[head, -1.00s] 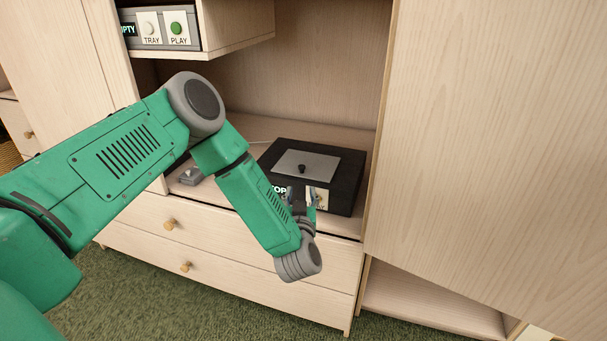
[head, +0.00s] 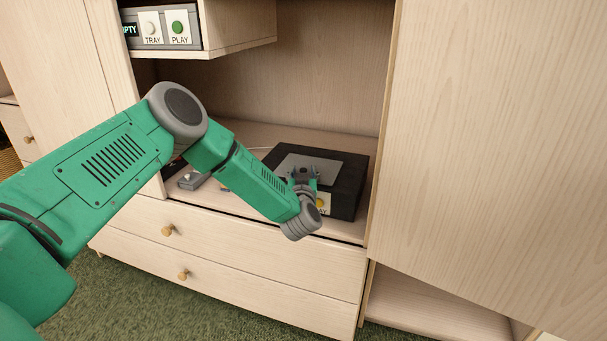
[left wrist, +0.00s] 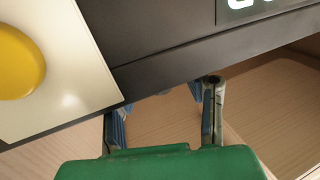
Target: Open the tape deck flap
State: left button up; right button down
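The tape deck (head: 347,185) is a black box on the cabinet shelf. Its flap (head: 325,164) is a grey plate on top, lying flat as far as I can see. My left gripper (head: 304,174) is in front of the flap's near edge and partly covers the plate and the front of the deck. In the left wrist view my left gripper (left wrist: 163,108) has its two fingers apart with nothing between them. The deck's black casing (left wrist: 170,40) fills the upper part there. Whether a finger touches the deck cannot be told. My right gripper is out of view.
A yellow button (left wrist: 15,62) on a white plate is on the deck. A small grey object (head: 190,180) lies on the shelf to the left. A player with TRAY and PLAY buttons (head: 160,28) sits on the upper shelf. A tall wooden panel (head: 490,130) closes the right side.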

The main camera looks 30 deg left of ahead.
pick_arm(q)
grip_shut()
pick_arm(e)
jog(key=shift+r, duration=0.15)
